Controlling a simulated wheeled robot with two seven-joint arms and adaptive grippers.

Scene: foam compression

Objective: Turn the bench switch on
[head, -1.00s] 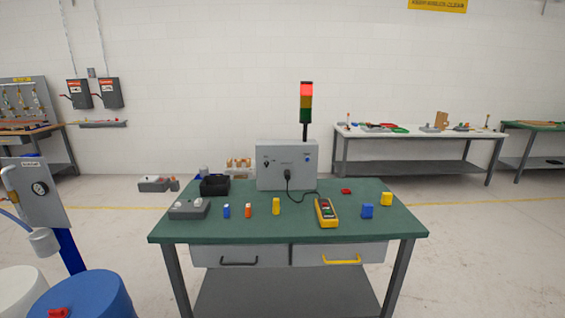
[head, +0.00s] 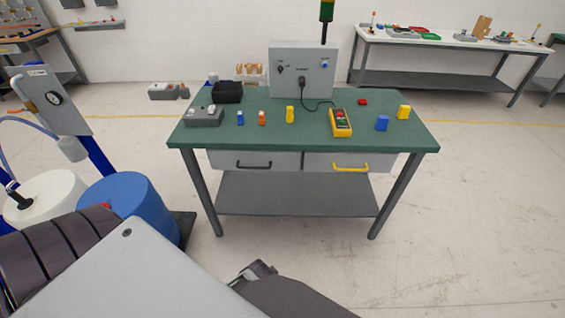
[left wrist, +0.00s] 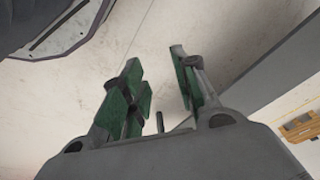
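The grey control box (head: 303,70) stands at the back of the green bench (head: 250,139). Its front has a small black rotary switch (head: 280,68) at the left, a black plug with a cable in the middle and a blue button at the right. The switch's marks are too small to read. My left gripper (left wrist: 155,65) is open and empty in the left wrist view, its green-padded fingers apart above the pale floor. My arm links fill the lower part of the head view, well in front of the bench. My right gripper is not in view.
On the bench are a yellow handheld pendant (head: 340,122), a black bin (head: 228,92), a grey two-button box (head: 203,116) and several small coloured blocks. A blue drum (head: 140,210) and a white drum (head: 45,200) stand at the left. The floor right of the bench is clear.

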